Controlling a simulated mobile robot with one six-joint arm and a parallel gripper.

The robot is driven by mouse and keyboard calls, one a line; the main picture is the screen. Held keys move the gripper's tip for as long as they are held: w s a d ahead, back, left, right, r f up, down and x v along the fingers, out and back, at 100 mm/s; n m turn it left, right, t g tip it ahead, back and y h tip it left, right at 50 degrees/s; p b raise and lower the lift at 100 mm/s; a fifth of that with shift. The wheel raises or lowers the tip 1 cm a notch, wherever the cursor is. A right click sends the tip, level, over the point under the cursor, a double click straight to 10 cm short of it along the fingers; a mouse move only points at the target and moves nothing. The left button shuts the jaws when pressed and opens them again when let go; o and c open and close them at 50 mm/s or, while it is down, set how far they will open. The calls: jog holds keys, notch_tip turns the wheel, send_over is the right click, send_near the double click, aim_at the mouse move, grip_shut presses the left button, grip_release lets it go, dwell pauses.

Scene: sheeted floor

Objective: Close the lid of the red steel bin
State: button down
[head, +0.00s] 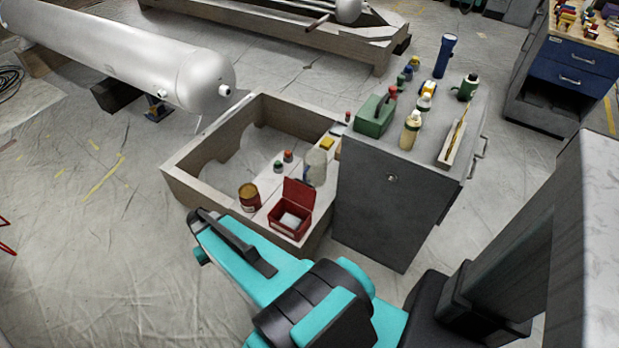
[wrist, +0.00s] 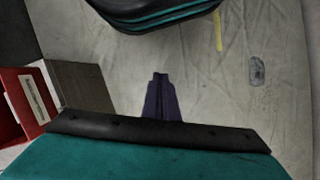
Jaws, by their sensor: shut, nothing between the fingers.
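The red steel bin (head: 290,222) sits on the near plank of a wooden frame, left of a grey cabinet. Its lid (head: 299,194) stands raised at the back, and something white shows inside. Part of the red bin, with a pale label, also shows at the left edge of the wrist view (wrist: 12,110). My gripper (wrist: 160,76) is shut and empty in the wrist view, its dark fingers together over the floor, to the right of the bin and apart from it. In the head view I cannot make out the fingertips; my teal arm lies in front of the bin.
A brown-red can (head: 249,197) stands just left of the bin. A clear jar (head: 315,167) and small capped bottles stand behind it. The grey cabinet (head: 388,205), topped with bottles and a green box (head: 374,116), is close on the right.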

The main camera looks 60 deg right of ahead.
aim_at(302, 191)
jog(key=w+d+r+m+t+b, duration=0.1)
jog(key=w+d+r+m, duration=0.15)
jog(key=d, duration=0.65)
jog(key=w+d+r+m+t+b, duration=0.1)
jog(key=w+d+r+m, duration=0.2)
jog(key=d, duration=0.6)
jog(key=w+d+r+m+t+b, duration=0.1)
jog(key=w+d+r, duration=0.25)
jog(key=d, duration=0.65)
jog(key=s+d+r+m, duration=0.3)
jog(key=s+d, duration=0.4)
jog(key=d, duration=0.4)
jog(key=s+d+r+m, duration=0.2)
jog(key=s+d, duration=0.5)
jog(key=d, duration=0.4)
jog(key=shift+d+r+m, duration=0.35)
jog(key=shift+r+m, duration=0.05)
jog(key=shift+m, duration=0.35)
notch_tip(302, 191, down, 10)
jog(key=a, duration=0.1)
jog(key=shift+a+r, duration=0.3)
jog(key=shift+a, duration=0.35)
jog(key=shift+a+r, duration=0.25)
jog(key=shift+a, duration=0.35)
jog(key=shift+a+r, duration=0.3)
jog(key=shift+a, duration=0.35)
